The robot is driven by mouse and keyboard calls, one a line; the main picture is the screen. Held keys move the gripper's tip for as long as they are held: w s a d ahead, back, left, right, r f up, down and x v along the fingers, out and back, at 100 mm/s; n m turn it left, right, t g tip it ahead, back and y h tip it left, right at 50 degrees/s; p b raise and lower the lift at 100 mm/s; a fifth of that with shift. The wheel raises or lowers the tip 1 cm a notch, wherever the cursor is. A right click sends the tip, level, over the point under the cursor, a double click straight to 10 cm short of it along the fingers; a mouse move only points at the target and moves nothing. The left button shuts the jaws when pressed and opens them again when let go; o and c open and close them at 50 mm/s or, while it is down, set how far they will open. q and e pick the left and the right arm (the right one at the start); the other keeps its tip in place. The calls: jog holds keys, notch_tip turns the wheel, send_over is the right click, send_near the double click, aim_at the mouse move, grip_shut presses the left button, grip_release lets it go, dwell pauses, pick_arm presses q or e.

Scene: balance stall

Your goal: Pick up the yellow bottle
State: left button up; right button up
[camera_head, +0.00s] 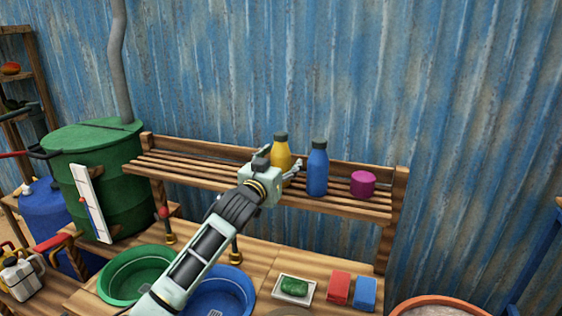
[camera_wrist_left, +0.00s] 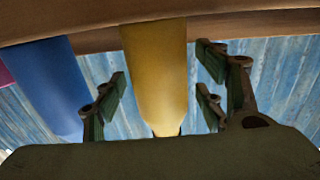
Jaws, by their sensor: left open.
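The yellow bottle (camera_head: 281,148) with a dark cap stands upright on the slatted wooden shelf, left of the blue bottle (camera_head: 318,170). My left gripper (camera_head: 278,164) is in front of the yellow bottle and hides its lower part in the head view. In the left wrist view the yellow bottle (camera_wrist_left: 156,70) lies between the open fingers of the left gripper (camera_wrist_left: 160,90), with a gap visible on each side. The blue bottle (camera_wrist_left: 52,85) is just outside the fingers on the left of that view. My right gripper is not in view.
A magenta cylinder (camera_head: 363,184) stands on the shelf (camera_head: 200,172) right of the blue bottle. Below are a green basin (camera_head: 112,290), a blue basin (camera_head: 238,285), a tray with a green item (camera_head: 294,287), and red (camera_head: 339,288) and blue (camera_head: 365,293) blocks. A green barrel (camera_head: 130,190) stands left.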

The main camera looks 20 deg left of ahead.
pick_arm(q)
jog(key=shift+s, duration=0.1)
jog(key=shift+r, duration=0.1)
jog(key=c, duration=1.5)
jog(key=shift+c, duration=0.2)
